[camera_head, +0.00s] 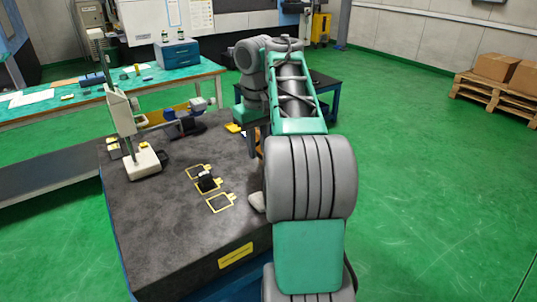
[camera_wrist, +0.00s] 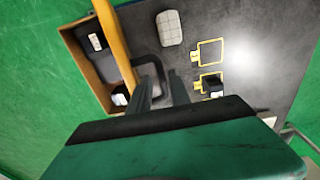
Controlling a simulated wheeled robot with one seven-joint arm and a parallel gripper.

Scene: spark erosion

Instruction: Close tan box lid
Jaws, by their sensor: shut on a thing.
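In the wrist view the tan box (camera_wrist: 72,52) stands at the left, open, with dark items inside it. Its tan lid (camera_wrist: 113,38) stands raised and shows nearly edge-on as a narrow band along the box's right side. A dark loop-shaped handle (camera_wrist: 149,60) juts from the lid's right face. My gripper (camera_wrist: 160,88) is at this handle, shut on it; the exact contact is partly hidden by the fingers. In the head view my arm hides the gripper and most of the box.
A grey mouse-like object (camera_head: 257,201) lies on the dark table (camera_head: 150,222) near my arm. Yellow outlines (camera_head: 220,202) and a small black block (camera_head: 207,183) are left of it. A white stand (camera_head: 143,163) rises at the table's left.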

